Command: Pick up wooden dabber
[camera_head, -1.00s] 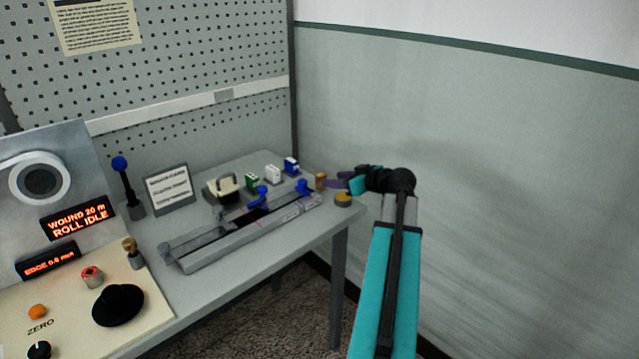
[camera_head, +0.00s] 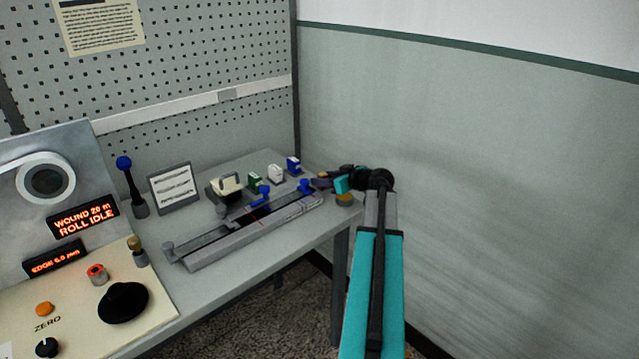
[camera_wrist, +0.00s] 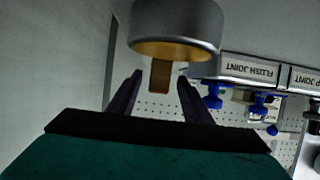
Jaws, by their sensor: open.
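The wooden dabber (camera_wrist: 160,77) shows in the wrist view as a small brown block, framed between the two dark fingers of my gripper (camera_wrist: 160,80). The fingers are open, with a gap visible on either side of it. I cannot tell how far it lies beyond the fingertips.
A long grey splicing rail (camera_head: 240,235) with blue knobs lies left of my gripper. Small green, white and blue boxes (camera_head: 275,173) stand behind it. A tape dispenser (camera_head: 226,188) and a sign (camera_head: 173,187) stand farther left. A wall (camera_head: 480,150) rises close on the right.

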